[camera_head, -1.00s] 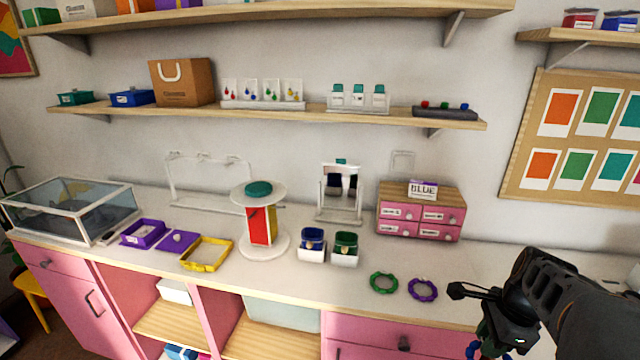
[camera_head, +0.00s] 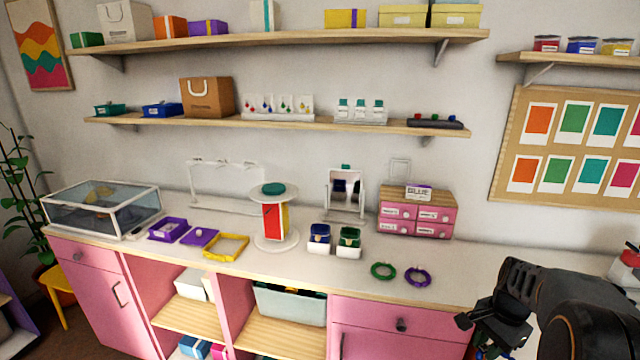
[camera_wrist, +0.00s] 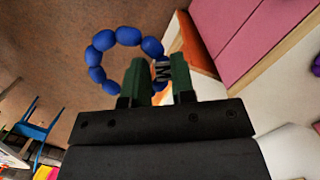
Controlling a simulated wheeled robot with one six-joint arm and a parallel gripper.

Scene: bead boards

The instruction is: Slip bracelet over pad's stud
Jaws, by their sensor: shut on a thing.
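My gripper (camera_wrist: 158,82) is shut on a blue beaded bracelet (camera_wrist: 98,58) in the wrist view, gripping it at one side of its ring. A small lettered piece shows between the fingers. In the head view my gripper (camera_head: 474,322) is low at the right, in front of the counter; the bracelet is hard to make out there. A flat purple pad (camera_head: 205,240) with a small pale stud (camera_head: 201,233) on top lies on the counter at left, far from my gripper. The stud is bare.
On the counter (camera_head: 330,275) are a purple tray (camera_head: 158,236), a yellow frame (camera_head: 226,256), a round white stand (camera_head: 275,245), and green (camera_head: 383,271) and purple (camera_head: 417,277) bracelets. A glass case (camera_head: 100,211) stands at far left, pink drawers (camera_head: 416,214) at the back.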

